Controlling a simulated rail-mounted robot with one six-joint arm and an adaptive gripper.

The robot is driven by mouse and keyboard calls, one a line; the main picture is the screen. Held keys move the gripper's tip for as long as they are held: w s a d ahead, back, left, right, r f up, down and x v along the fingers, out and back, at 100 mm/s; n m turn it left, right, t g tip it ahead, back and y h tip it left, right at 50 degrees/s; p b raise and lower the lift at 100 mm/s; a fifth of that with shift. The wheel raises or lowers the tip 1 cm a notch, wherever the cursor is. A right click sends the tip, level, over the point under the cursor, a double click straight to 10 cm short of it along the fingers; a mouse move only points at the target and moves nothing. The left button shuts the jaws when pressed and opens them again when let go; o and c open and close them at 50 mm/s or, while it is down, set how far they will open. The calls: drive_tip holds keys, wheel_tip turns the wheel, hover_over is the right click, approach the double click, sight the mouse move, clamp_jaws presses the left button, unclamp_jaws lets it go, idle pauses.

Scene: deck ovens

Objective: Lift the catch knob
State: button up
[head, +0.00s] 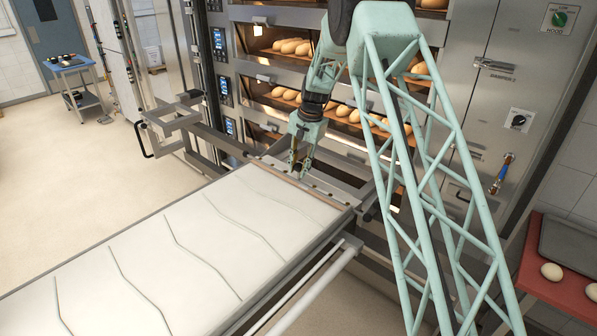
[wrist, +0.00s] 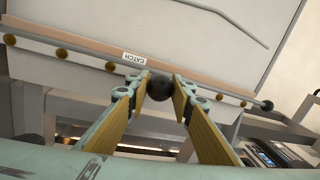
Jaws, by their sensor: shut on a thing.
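The catch knob (wrist: 160,88) is a small black ball at the end edge of the loader, just below a white label reading CATCH (wrist: 134,57) in the wrist view. My gripper (head: 297,171) is at the oven-side end of the loader in the head view, pointing down. In the wrist view its two yellow-padded fingers stand on either side of the knob, shut on it. The knob cannot be made out in the head view, where the fingers cover that spot.
The loader's pale cloth belt (head: 190,235) with several slashed lines fills the foreground. Deck ovens (head: 290,70) with loaves stand behind my arm. A metal side frame (head: 170,125) stands left of the loader. A red table (head: 550,290) with rolls is at right. Open floor lies left.

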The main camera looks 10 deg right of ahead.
drive_tip(key=shift+w+r, duration=0.1)
drive_tip(key=shift+r, duration=0.1)
drive_tip(key=o, duration=1.1)
drive_tip(key=shift+r, duration=0.1)
drive_tip(key=shift+r, duration=0.1)
drive_tip(key=shift+s+d+r, duration=0.3)
drive_tip(key=shift+r, duration=1.6)
drive_tip(key=shift+s+d+r, duration=0.25)
drive_tip(key=shift+r, duration=1.6)
drive_tip(key=shift+s+d+r, duration=0.3)
drive_tip(key=shift+r, duration=1.6)
